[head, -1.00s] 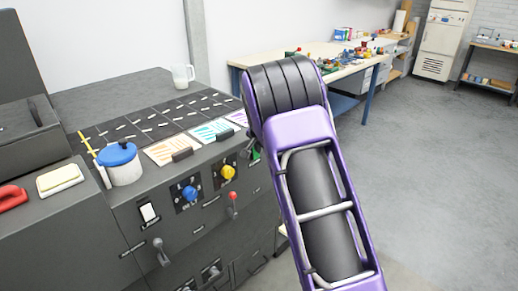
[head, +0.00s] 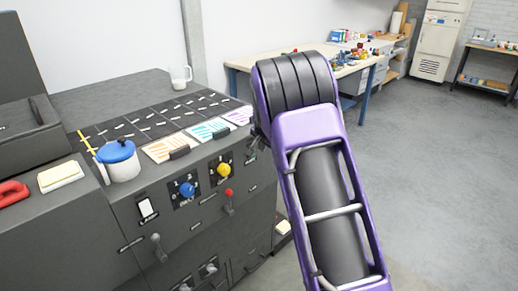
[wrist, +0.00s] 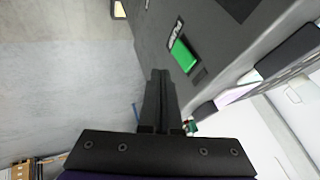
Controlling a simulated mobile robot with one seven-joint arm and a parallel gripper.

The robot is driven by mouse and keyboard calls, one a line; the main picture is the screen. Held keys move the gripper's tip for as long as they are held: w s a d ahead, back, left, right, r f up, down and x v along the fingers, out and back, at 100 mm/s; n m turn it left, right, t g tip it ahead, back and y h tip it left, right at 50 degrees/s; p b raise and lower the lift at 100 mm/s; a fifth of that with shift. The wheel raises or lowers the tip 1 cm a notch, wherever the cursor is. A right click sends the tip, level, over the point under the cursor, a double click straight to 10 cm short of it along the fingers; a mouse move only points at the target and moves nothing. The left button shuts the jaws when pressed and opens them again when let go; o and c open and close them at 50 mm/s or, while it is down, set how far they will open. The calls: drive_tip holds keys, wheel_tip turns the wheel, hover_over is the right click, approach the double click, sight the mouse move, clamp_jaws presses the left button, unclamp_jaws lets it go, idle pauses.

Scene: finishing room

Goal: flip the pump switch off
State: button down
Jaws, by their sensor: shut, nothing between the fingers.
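A white rocker switch (head: 147,208) sits at the left of the machine front.
The machine front also carries a blue knob (head: 187,190), a yellow knob (head: 224,170) and a red-tipped lever (head: 229,194). A blue-lidded pot (head: 120,160) and coloured cards (head: 208,130) stand on top. The floor to the right is clear.

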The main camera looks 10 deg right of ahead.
drive_tip(key=w+a+r+v, duration=0.1)
drive_tip(key=v, duration=0.9)
drive_tip(key=shift+w+p, duration=0.2)
drive_tip(key=shift+p, duration=0.25)
drive_tip(key=shift+f, duration=0.1)
